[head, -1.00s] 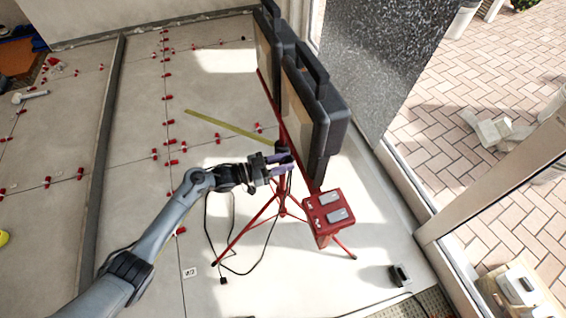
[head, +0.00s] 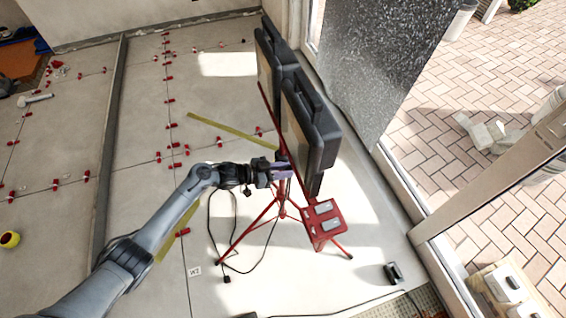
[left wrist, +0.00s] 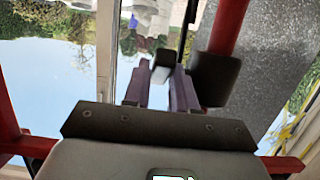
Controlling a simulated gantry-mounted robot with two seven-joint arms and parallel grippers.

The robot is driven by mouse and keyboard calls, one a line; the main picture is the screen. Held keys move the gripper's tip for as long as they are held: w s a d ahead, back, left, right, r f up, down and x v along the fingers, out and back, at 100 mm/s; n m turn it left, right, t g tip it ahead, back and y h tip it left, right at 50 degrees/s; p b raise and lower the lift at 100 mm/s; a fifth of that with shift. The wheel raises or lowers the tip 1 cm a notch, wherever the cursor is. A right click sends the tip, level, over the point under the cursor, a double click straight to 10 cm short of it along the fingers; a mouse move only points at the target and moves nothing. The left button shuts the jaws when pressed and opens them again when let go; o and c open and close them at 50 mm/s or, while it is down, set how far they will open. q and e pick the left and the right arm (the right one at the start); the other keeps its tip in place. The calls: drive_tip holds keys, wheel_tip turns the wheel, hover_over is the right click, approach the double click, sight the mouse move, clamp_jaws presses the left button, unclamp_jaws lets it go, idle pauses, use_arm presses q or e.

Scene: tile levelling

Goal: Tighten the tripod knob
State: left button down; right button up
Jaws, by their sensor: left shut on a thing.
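A red tripod (head: 281,207) stands on the tiled floor and carries two dark work lamps (head: 310,122) on a red bar. A red switch box (head: 323,222) sits below them. My left gripper (head: 284,170) is at the upper part of the tripod mast, just under the lamps. In the left wrist view, its purple fingers (left wrist: 160,88) are closed around a small dark knob (left wrist: 163,66). A black block (left wrist: 213,78) on the red mast (left wrist: 230,26) is beside the fingers. The knob is mostly hidden in the head view. My right gripper is out of view.
A black cable (head: 233,268) loops on the floor by the tripod legs. A yellow strip (head: 230,130) lies behind, and red tile clips (head: 171,148) line the joints. A speckled panel (head: 385,60) and door frame (head: 480,180) stand at the right.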

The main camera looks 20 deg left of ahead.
use_arm(q)
drive_tip(key=g+y+p, duration=0.1)
drive_tip(key=p, duration=0.2)
drive_tip(key=r+g+y+p, duration=0.1)
drive_tip(key=y+p, duration=0.1)
drive_tip(key=p, duration=0.1)
drive_tip(key=shift+w+d+g, duration=0.2)
drive_tip(key=shift+g, duration=0.2)
drive_tip(key=shift+w+d+g+y+p, duration=0.1)
drive_tip(key=shift+g+y+p, duration=0.4)
drive_tip(key=shift+y+p, duration=0.25)
drive_tip(key=shift+f+g+y+p, duration=0.2)
drive_tip(key=shift+g+y+p, duration=0.3)
drive_tip(key=shift+y+p, duration=0.05)
drive_tip(key=c, duration=1.3)
unclamp_jaws()
